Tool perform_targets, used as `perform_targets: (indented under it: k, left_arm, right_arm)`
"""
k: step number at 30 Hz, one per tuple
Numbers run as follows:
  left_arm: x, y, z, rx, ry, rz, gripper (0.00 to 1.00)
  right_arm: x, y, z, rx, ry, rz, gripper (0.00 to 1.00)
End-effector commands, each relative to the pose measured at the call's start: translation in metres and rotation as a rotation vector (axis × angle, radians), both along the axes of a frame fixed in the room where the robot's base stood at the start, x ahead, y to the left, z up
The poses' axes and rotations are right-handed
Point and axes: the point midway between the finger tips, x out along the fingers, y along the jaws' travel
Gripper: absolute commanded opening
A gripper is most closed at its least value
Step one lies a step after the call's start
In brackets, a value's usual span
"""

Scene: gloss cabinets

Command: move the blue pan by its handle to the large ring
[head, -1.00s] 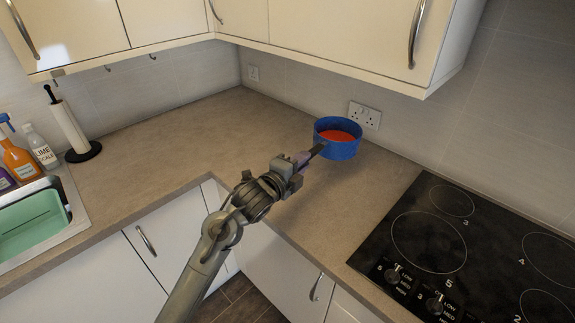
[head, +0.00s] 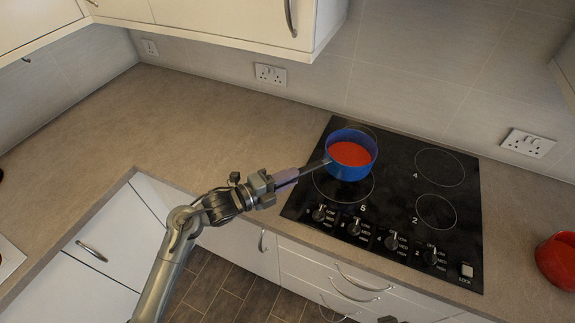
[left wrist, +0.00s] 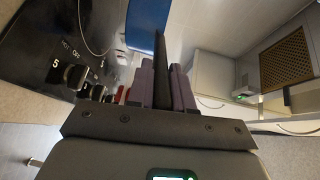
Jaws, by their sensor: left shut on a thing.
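The blue pan (head: 351,170), with a red inside (head: 350,153), is upright over the left part of the black hob. It overlaps the back of the large ring (head: 340,194) marked 5. I cannot tell whether it touches the glass. My left gripper (head: 287,178) is shut on the pan's dark handle (head: 316,165), which points toward the lower left. In the left wrist view the handle (left wrist: 161,70) stands between the purple fingers (left wrist: 162,88), with part of the blue pan (left wrist: 147,18) beyond. My right gripper is not in view.
The hob (head: 400,190) has other rings, 4 (head: 440,168) and 2 (head: 435,211), both bare. Knobs (head: 391,242) line its front edge. A red pot (head: 558,262) stands on the right counter. The left counter (head: 150,115) is clear. A wall cabinet (head: 230,20) hangs above.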

Motion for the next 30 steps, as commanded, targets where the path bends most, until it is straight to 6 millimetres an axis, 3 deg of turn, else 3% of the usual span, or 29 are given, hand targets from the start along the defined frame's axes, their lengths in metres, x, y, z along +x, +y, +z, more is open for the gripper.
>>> perform_targets:
  k: [1, 11, 30]
  left_arm:
    - [0.0, 0.0, 0.006, -0.008, -0.007, 0.001, 0.0]
    - [-0.001, 0.0, -0.006, -0.009, -0.006, 0.001, 0.0]
    - [-0.001, 0.0, -0.048, -0.009, -0.006, 0.001, 0.0]
  right_arm:
    - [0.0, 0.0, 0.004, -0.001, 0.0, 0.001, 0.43]
    - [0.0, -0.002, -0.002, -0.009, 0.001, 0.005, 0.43]
    - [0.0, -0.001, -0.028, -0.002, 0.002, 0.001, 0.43]
